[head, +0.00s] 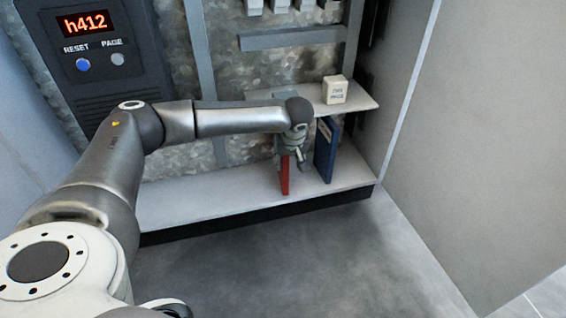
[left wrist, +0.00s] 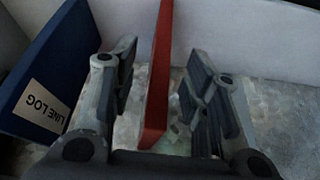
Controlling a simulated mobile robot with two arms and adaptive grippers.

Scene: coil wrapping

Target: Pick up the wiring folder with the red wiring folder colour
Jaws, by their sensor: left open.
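The red wiring folder (head: 285,176) stands upright on the lower shelf in the head view. My left gripper (head: 292,158) is at its upper part and hides some of it. In the left wrist view the red folder (left wrist: 158,85) runs between the two open fingers of my left gripper (left wrist: 160,95), with a gap visible on each side. A blue folder (head: 326,150) stands just to the right of the red one in the head view. In the left wrist view the blue folder (left wrist: 45,85) is at the left, labelled "LINE LOG". My right gripper is not in view.
A small upper shelf (head: 358,104) holds a cream box (head: 335,90) above the folders. The lower shelf (head: 200,200) is bare to the left. A panel reading "h412" (head: 86,24) with two buttons is at the upper left. A grey wall (head: 480,130) closes the right side.

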